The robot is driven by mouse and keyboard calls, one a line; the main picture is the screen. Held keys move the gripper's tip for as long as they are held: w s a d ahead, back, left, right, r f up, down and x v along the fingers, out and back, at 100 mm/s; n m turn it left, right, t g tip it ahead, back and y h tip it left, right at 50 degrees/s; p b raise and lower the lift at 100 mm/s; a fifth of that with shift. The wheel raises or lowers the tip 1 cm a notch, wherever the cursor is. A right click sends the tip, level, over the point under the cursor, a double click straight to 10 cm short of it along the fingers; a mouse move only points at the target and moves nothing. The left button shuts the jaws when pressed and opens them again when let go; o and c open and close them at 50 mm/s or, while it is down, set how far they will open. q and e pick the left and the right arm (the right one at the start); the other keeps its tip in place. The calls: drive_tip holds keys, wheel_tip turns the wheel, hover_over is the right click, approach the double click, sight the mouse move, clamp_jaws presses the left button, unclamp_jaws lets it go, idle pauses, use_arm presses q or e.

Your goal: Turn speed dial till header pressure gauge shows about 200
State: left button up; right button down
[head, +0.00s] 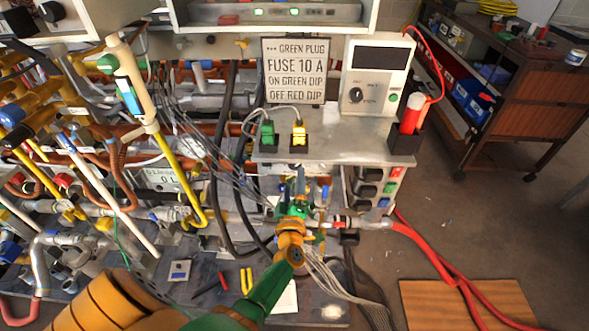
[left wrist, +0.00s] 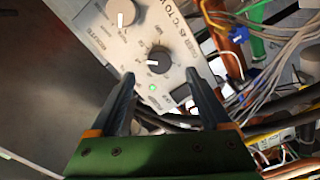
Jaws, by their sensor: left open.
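My left gripper (head: 299,180) reaches in from the lower left in the head view, in front of the bench. In the left wrist view its two fingers (left wrist: 160,78) are apart with nothing between them. Beyond the fingertips is a pale control panel (left wrist: 185,45) with a black dial (left wrist: 159,60) bearing a white mark and a paler dial (left wrist: 126,14). The black dial lies just past the gap, apart from the fingers. The lettering is tilted and too small to tell which is the speed dial. I cannot identify the header pressure gauge. My right gripper is out of view.
A white box (head: 378,72) with a black knob and dark screen stands on the grey shelf (head: 335,147). Pipes and cables crowd the left. A lit green lamp (left wrist: 152,87) is on the panel. The right floor (head: 450,220) is mostly clear.

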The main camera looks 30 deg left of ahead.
use_arm(q)
drive_tip(key=shift+v, duration=0.85)
drive_tip(key=shift+w, duration=0.1)
drive_tip(key=s+d+f+m+g+h, duration=0.25)
drive_tip(key=s+d+f+m, duration=0.2)
drive_tip(key=f, duration=0.35)
drive_tip(key=s+d+f+m+g+h, duration=0.25)
drive_tip(key=s+f+m+h, duration=0.2)
drive_tip(key=f, duration=0.35)
drive_tip(key=s+d+f+m+g+h, duration=0.1)
drive_tip(key=s+d+f+m+h, duration=0.1)
drive_tip(key=s+d+f+m, duration=0.35)
drive_tip(key=s+a+f+m+g, duration=0.1)
drive_tip(key=s+f+m+g, duration=0.2)
drive_tip(key=s, duration=0.9)
drive_tip(key=s+a+f+m+g, duration=0.1)
drive_tip(key=s+f+m+g, duration=0.2)
drive_tip(key=s, duration=0.9)
wheel_tip(320, 180, down, 5)
drive_tip(key=shift+s+a+r+g, duration=0.15)
drive_tip(key=shift+a+g, duration=0.2)
drive_tip(key=shift+g, duration=0.85)
